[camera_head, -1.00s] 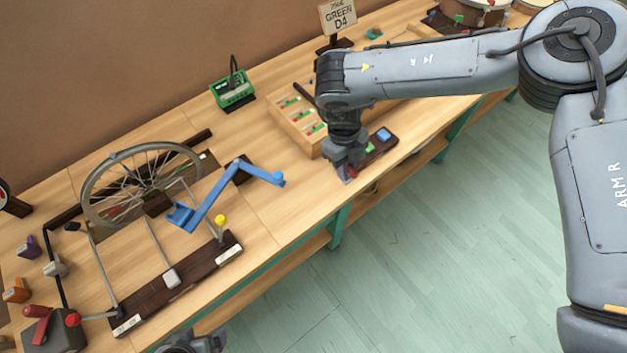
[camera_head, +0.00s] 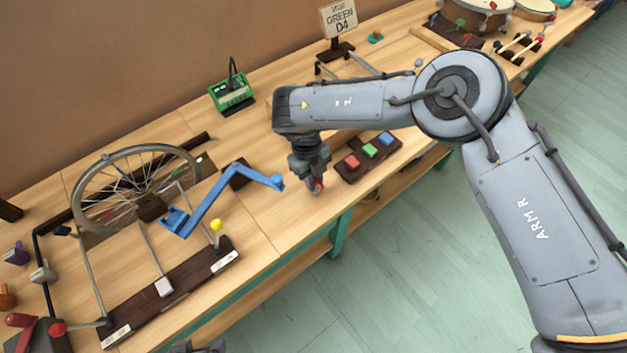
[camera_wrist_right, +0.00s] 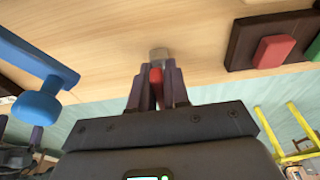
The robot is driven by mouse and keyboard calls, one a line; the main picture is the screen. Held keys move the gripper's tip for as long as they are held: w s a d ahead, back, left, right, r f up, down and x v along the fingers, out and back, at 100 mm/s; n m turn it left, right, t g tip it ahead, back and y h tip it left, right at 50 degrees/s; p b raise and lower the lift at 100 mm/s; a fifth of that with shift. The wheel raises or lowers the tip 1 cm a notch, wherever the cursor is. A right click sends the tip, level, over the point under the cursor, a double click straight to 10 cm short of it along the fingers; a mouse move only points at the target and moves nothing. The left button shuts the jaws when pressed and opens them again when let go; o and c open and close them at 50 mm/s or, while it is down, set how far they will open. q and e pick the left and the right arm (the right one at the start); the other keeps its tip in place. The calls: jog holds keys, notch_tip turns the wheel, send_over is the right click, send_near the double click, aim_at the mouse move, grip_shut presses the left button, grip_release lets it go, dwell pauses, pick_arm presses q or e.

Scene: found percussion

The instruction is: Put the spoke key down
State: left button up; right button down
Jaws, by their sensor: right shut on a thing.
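The spoke key (camera_wrist_right: 156,82) is red with a grey square head (camera_wrist_right: 158,55). It is between the fingers of my right gripper (camera_head: 315,188), which is shut on it. In the head view the gripper points down over the bare wooden tabletop, between the blue crank's end and the dark block holder. The key's red part just shows between the fingertips. I cannot tell whether its head touches the table. Only a dark piece of my left gripper (camera_head: 195,348) shows at the bottom edge; its jaws cannot be made out.
The dark holder (camera_head: 347,174) carries red, green and blue blocks close on the right. The blue crank (camera_head: 222,195) and spoked wheel (camera_head: 140,190) stand left. The table's front edge is close. Bare wood lies around my right gripper.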

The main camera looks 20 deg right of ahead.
jog(key=shift+f, duration=0.35)
jog(key=c, duration=1.1)
grip_release()
notch_tip(320, 180, up, 12)
jog(key=w+p, duration=0.2)
jog(key=p, duration=0.1)
jog(key=shift+w+a, duration=0.2)
jog(key=shift+a, duration=0.15)
jog(key=shift+r, duration=0.1)
